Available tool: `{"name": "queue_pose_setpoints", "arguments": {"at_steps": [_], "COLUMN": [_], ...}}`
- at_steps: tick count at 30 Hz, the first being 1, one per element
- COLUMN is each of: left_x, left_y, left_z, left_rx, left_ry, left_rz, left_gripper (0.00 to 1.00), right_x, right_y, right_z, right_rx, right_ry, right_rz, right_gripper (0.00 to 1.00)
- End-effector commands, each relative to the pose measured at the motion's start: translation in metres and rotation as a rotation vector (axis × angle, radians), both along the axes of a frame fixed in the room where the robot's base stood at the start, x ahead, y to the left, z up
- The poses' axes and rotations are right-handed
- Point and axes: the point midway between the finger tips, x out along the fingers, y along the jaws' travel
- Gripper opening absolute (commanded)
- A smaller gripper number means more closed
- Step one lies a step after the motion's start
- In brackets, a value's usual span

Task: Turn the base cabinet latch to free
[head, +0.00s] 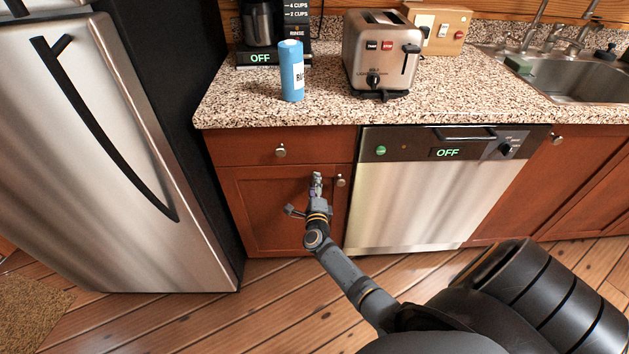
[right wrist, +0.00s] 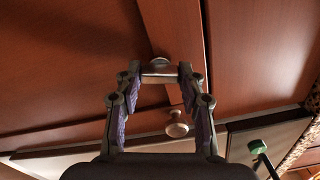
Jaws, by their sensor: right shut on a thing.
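The base cabinet door (head: 262,205) is red-brown wood below a drawer, left of the dishwasher, and looks closed. Its round knob (head: 340,181) is just right of my right gripper (head: 316,183); the knob (right wrist: 176,128) also shows in the right wrist view. A small metal latch (right wrist: 160,69) is held between the fingertips of my right gripper (right wrist: 160,76), against the cabinet front. The gripper is shut on it. In the head view the gripper hides the latch, and I cannot tell its exact turn. My left gripper is not in view.
The dishwasher (head: 425,200) is right of the cabinet; a steel fridge (head: 95,150) is left. The counter (head: 235,95) above holds a coffee maker, blue bottle (head: 291,72) and toaster (head: 380,50). The floor before the cabinet is clear apart from my arm.

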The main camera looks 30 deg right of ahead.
Motion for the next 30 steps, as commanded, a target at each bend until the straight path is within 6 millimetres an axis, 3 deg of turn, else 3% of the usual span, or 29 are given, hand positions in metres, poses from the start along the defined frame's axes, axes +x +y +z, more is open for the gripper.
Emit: {"name": "queue_pose_setpoints", "arguments": {"at_steps": [10,30], "left_x": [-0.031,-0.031], "left_y": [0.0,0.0], "left_z": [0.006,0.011], "left_rx": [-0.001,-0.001], "left_ry": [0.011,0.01], "left_rz": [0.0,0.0], "left_gripper": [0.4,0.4], "right_x": [0.0,0.0], "right_y": [0.0,0.0], "right_z": [0.002,0.0], "right_rx": [-0.189,-0.272], "right_ry": [0.117,0.166], "right_rz": [0.0,0.001], "right_gripper": [0.08,0.08]}}
